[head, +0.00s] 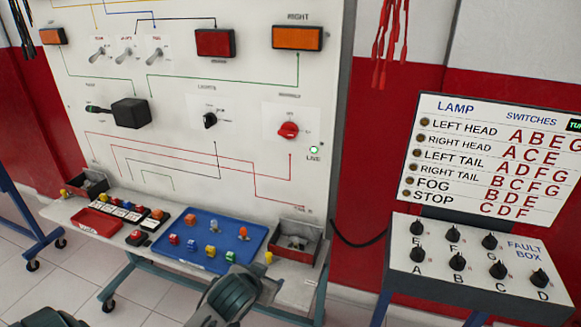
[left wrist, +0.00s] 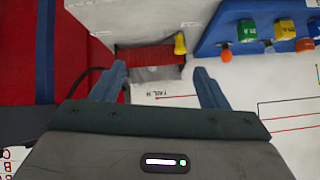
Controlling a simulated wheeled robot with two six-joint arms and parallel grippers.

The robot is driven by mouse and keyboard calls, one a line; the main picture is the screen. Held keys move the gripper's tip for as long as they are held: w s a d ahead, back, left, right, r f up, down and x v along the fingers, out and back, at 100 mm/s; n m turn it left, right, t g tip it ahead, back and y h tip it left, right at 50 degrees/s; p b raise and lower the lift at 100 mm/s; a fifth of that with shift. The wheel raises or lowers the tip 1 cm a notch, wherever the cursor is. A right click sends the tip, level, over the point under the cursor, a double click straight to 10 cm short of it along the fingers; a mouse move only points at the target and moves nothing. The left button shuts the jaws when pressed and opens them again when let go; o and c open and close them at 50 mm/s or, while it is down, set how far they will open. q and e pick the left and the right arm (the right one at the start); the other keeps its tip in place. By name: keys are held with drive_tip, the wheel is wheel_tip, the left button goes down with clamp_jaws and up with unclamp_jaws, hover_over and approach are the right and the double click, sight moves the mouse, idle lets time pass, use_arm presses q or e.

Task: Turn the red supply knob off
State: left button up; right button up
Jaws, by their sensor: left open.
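The red supply knob (head: 288,130) is on the right part of the white upright panel, on a pale plate. Its grip looks roughly sideways, but its exact setting is too small to read. A small lamp marked LIVE (head: 314,150) glows below and right of it. My left gripper (head: 264,282) is low in front of the bench, well below the knob and apart from it. In the left wrist view its two fingers (left wrist: 160,85) are spread with nothing between them. The knob does not show in the left wrist view. My right gripper is not in view.
A blue tray (head: 200,262) with coloured parts and an open red-edged bin (head: 318,243) are on the bench shelf by my left gripper. The fault box (head: 400,278) and lamp chart (head: 440,195) stand at right. Red leads (head: 388,45) hang above. The panel around the knob is clear.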

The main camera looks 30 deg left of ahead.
use_arm(q)
wheel_tip(320, 180, up, 7)
drive_tip(key=w+t, duration=0.2)
drive_tip(key=n+t+y, duration=0.2)
drive_tip(key=t, duration=0.4)
approach(286, 135)
drive_tip(key=p+x, duration=0.1)
drive_tip(key=x, duration=0.3)
drive_tip(key=p+x, duration=0.1)
drive_tip(key=x, duration=0.3)
drive_tip(key=shift+w+r, duration=0.1)
drive_tip(key=shift+r, duration=0.1)
drive_tip(key=shift+w+a+f+h+p, duration=0.15)
drive_tip(key=shift+w+h+p, duration=0.15)
drive_tip(key=shift+w, duration=0.3)
drive_tip(key=c, duration=1)
